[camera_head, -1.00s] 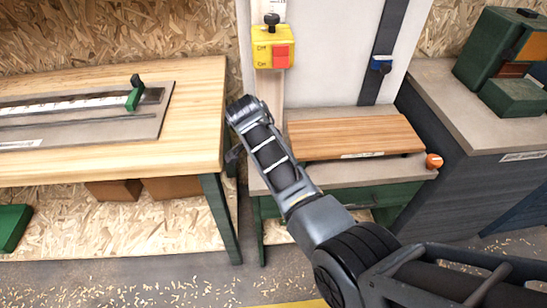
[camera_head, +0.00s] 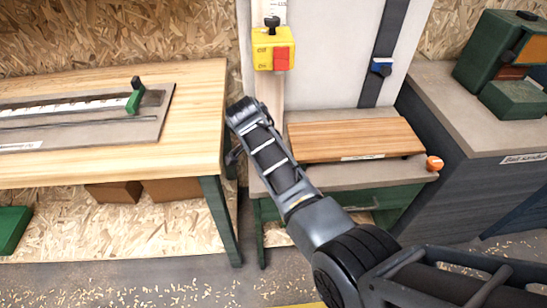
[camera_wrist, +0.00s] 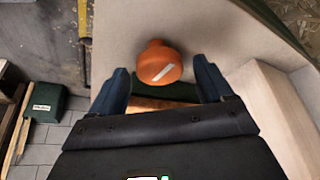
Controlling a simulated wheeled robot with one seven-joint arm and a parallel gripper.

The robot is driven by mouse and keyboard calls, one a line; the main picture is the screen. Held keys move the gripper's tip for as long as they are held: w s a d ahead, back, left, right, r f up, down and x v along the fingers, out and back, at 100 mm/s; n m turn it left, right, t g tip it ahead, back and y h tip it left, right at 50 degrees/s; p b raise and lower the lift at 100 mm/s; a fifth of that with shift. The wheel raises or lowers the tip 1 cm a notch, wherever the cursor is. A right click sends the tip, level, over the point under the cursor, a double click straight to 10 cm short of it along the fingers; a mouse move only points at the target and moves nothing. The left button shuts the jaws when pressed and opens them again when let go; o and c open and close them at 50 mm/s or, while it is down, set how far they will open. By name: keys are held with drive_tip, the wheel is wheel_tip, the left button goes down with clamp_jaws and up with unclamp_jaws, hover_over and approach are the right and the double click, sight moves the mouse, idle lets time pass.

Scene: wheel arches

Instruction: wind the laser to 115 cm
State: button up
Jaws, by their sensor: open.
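An orange knob (camera_wrist: 158,64) with a white stripe lies ahead between the two spread fingers of my gripper (camera_wrist: 166,88) in the wrist view. The fingers are open and apart from the knob's sides; I cannot tell the remaining distance. In the head view an orange knob (camera_head: 434,163) sits at the right edge of the middle bench; I cannot tell whether it is the same one. My arm's end is at the bench's left side there, and its fingers are not clear. A small blue device (camera_head: 381,67) sits on a dark vertical strip (camera_head: 376,92). No readable height figure shows.
A yellow switch box (camera_head: 272,48) with a red switch hangs on a pale post with a scale (camera_head: 272,10). A wooden board (camera_head: 355,138) lies on the middle bench. A wooden workbench (camera_head: 190,90) stands left, a dark cabinet (camera_head: 465,150) right.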

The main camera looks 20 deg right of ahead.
drive_tip(key=w+v, duration=0.1)
drive_tip(key=v, duration=0.6)
drive_tip(key=shift+s+r, duration=0.4)
drive_tip(key=shift+s, duration=0.15)
